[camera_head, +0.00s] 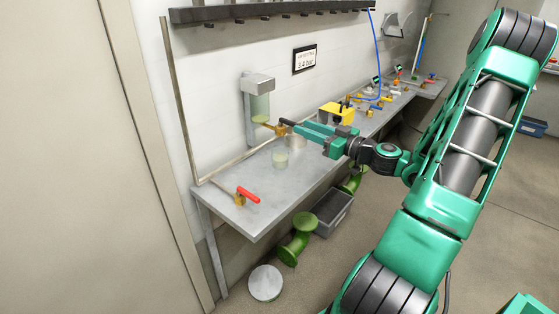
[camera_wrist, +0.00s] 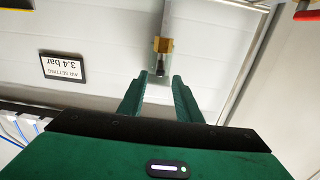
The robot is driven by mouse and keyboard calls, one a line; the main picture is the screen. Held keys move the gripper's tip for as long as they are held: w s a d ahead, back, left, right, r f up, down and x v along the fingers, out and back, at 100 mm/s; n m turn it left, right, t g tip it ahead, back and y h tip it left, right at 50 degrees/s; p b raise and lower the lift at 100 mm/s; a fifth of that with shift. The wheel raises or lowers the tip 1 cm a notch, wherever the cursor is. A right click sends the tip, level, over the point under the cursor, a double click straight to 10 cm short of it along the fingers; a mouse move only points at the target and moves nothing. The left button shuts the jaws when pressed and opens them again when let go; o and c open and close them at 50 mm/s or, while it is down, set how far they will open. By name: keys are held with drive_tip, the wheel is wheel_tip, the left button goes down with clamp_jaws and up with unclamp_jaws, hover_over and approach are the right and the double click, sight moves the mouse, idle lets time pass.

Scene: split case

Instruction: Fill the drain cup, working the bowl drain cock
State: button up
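The clear filter bowl (camera_head: 260,107) hangs under a grey housing on the wall, with greenish-yellow liquid in it. A brass drain cock (camera_head: 275,129) sits below it; its dark end piece (camera_head: 286,122) points towards my gripper. A clear cup (camera_head: 280,159) stands on the bench below the cock, with a pale greenish tint; its fill level is hard to read. My gripper (camera_head: 294,127) is right at the cock. In the wrist view the fingers (camera_wrist: 156,80) are apart, with the brass cock (camera_wrist: 162,45) ahead and its dark end piece (camera_wrist: 160,68) near the gap between the tips.
A red-handled brass valve (camera_head: 247,195) lies at the bench's near left end. A grey cylinder (camera_head: 296,142) is behind the cup, and a yellow box (camera_head: 336,115) stands to the right. A gauge sign (camera_head: 304,59) reads 3.4 bar. Green spools and a grey bin (camera_head: 333,213) are below the bench.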

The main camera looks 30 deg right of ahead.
sight(291, 123)
drive_tip(key=x, duration=0.6)
drive_tip(key=shift+w+f, duration=0.1)
drive_tip(key=shift+w, duration=0.25)
idle(0.7)
clamp_jaws()
